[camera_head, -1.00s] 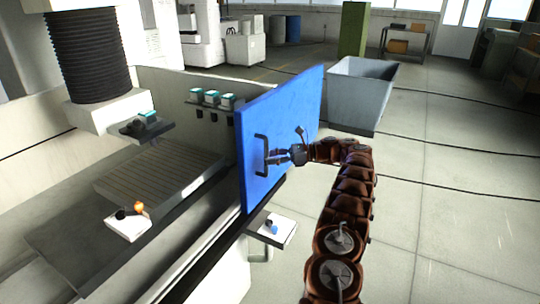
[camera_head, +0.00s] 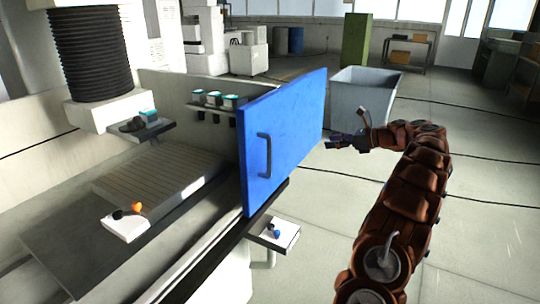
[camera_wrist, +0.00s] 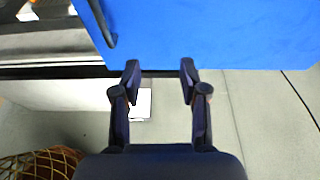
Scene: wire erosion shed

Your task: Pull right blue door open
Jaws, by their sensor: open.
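The blue door (camera_head: 285,135) stands upright at the right of the machine opening, with a dark vertical bar handle (camera_head: 267,155) near its left edge. My gripper (camera_head: 328,141) is to the right of the door, open and empty, apart from the handle. In the wrist view, my gripper (camera_wrist: 158,75) has its two fingers spread. There the blue door (camera_wrist: 220,35) fills the top, and the dark handle (camera_wrist: 104,22) is at the upper left, beyond and to the left of the fingers.
The machine interior shows a slatted work table (camera_head: 160,180) to the left. A small white shelf (camera_head: 278,235) with a blue item juts out below the door. A grey bin (camera_head: 362,100) stands behind my arm. The floor at the right is open, crossed by dark cables.

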